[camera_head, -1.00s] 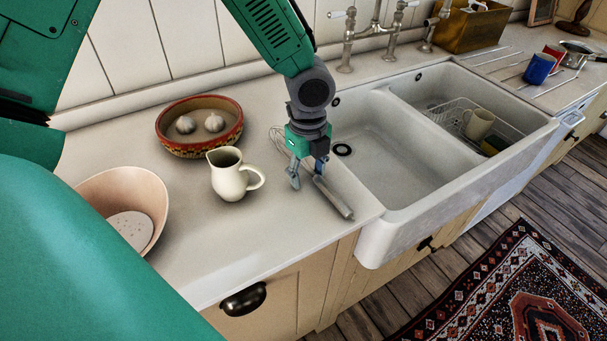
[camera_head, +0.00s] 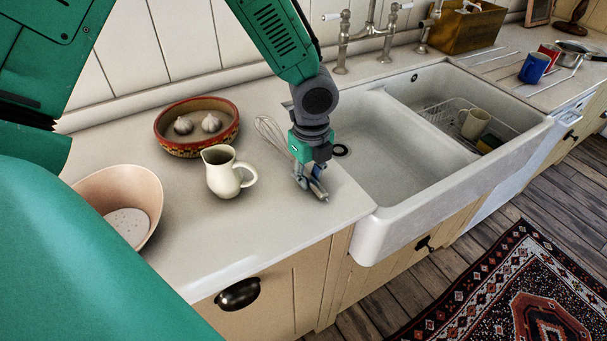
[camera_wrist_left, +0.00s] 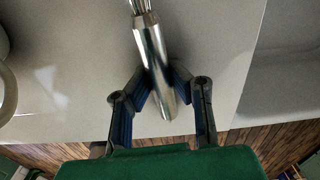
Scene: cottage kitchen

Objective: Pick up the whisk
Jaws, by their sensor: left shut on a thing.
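The whisk (camera_head: 270,130) has wire loops and a shiny metal handle. In the head view it lies on the counter beside the sink, its loops toward the wall, partly hidden behind my arm. My left gripper (camera_head: 311,190) is at the handle end, near the counter's front edge. In the left wrist view the whisk's handle (camera_wrist_left: 151,55) runs down between the fingers of my left gripper (camera_wrist_left: 160,85), which are closed on it. I cannot tell whether the whisk is clear of the counter. My right gripper is not in view.
A cream jug (camera_head: 225,172) stands close left of the whisk. A red bowl (camera_head: 196,146) with garlic is behind it, and a pinkish bowl (camera_head: 148,186) is at the left. The double sink (camera_head: 375,215) is right of my gripper. A tap (camera_head: 343,45) rises behind.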

